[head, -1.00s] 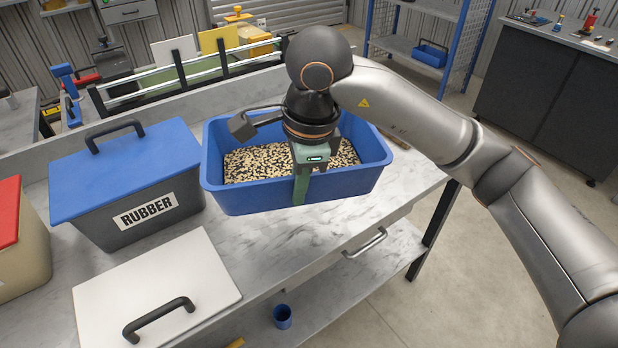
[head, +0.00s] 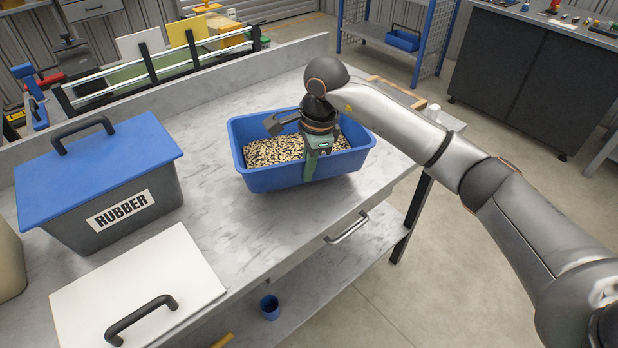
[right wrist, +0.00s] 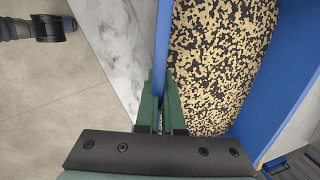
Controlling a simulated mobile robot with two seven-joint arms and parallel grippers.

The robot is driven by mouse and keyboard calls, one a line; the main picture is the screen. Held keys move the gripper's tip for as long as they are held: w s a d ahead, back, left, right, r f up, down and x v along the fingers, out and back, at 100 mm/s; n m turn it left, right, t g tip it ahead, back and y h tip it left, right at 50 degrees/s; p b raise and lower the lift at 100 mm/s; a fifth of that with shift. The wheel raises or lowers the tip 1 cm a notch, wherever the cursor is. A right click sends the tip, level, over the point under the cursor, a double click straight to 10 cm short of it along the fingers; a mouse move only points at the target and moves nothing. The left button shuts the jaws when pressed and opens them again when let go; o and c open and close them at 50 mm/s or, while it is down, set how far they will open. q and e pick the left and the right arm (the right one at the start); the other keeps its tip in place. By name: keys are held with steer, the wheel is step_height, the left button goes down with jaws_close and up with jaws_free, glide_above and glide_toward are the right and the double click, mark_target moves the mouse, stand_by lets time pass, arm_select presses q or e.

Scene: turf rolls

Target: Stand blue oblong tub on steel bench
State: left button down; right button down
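The blue oblong tub (head: 268,181), filled with black-and-tan granules, is upright over the right part of the grey, streaked steel bench (head: 215,200). It is on the bench top or very close above it; I cannot tell which. My right gripper (head: 310,172) reaches down onto the tub's near long wall. In the right wrist view, the green fingers (right wrist: 161,103) are shut on the wall, one on each side, and the tub's blue inner wall (right wrist: 288,95) shows at right. My left gripper is not in view.
A grey bin labelled RUBBER with a blue lid (head: 95,165) stands left of the tub. A white lid with a black handle (head: 140,285) lies in front of it. A wooden frame (head: 398,92) and small white bottle (head: 432,112) are behind my right arm. Bare bench lies between bin and tub.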

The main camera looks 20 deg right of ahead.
steer(key=shift+w+d+f, duration=0.15)
steer(key=shift+f, duration=0.1)
steer(key=shift+w+d+f, duration=0.1)
steer(key=shift+w+f, duration=0.1)
steer(key=shift+f, duration=1.5)
steer(key=shift+f, duration=0.1)
steer(key=c, duration=1)
jaws_free()
steer(key=shift+f, duration=0.1)
steer(key=shift+c, duration=0.2)
step_height(320, 180, up, 12)
steer(key=s+d, duration=0.1)
steer(key=s, duration=0.1)
